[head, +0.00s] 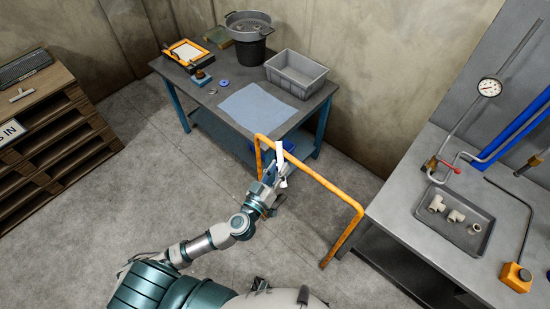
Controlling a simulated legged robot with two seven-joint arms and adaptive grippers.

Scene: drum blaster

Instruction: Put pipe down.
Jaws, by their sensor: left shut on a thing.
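My left gripper (277,179) is near the middle of the head view, shut on a slim white piece that looks like the pipe (280,154). The pipe stands roughly upright from the jaws, and its lower part is hidden by the gripper. The gripper and pipe show in front of the near right corner of the blue-legged table (217,97), by the orange rail (310,173). I cannot tell whether the pipe touches the rail. My right gripper is not in view.
A workbench (405,209) at right bears a tray (474,235) with white fittings. Pallets (55,135) stand left. Floor left of the arm is clear.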

